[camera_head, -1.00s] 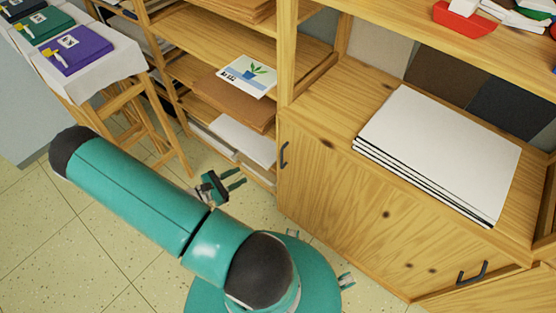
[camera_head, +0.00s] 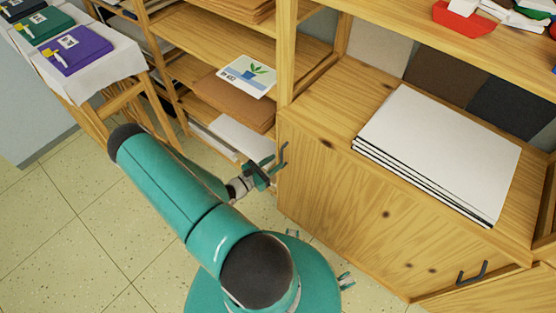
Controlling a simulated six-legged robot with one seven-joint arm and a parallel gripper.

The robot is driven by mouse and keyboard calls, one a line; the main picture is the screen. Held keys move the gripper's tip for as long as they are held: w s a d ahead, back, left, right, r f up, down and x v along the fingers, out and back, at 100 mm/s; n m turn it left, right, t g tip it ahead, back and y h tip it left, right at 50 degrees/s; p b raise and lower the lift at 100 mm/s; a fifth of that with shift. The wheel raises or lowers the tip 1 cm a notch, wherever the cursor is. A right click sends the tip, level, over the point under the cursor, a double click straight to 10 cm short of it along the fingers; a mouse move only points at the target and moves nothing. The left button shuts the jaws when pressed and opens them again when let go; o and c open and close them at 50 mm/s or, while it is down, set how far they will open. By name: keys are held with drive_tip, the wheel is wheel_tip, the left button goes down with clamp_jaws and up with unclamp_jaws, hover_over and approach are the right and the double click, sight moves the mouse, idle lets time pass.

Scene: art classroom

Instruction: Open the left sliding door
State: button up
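The cabinet's left sliding door (camera_head: 335,195) is a light wooden panel with dark knots, and it looks closed. Its dark bar handle (camera_head: 284,152) is upright near the panel's left edge. My gripper (camera_head: 272,167) is at this handle, just left of and below it in the picture. Its green fingers look apart, with nothing clearly held between them. I cannot tell whether they touch the handle. Part of the handle's lower end is hard to make out behind the fingers.
A second dark handle (camera_head: 472,272) is at the lower right of the cabinet front. White boards (camera_head: 440,150) lie on the cabinet top. Open shelves (camera_head: 205,60) stand left of the cabinet, and a wooden easel table (camera_head: 120,100) further left. Floor is clear at lower left.

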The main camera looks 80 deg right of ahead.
drive_tip(key=x, duration=0.2)
drive_tip(key=shift+s+d, duration=0.15)
drive_tip(key=shift+d, duration=0.1)
clamp_jaws()
drive_tip(key=shift+s+a, duration=0.1)
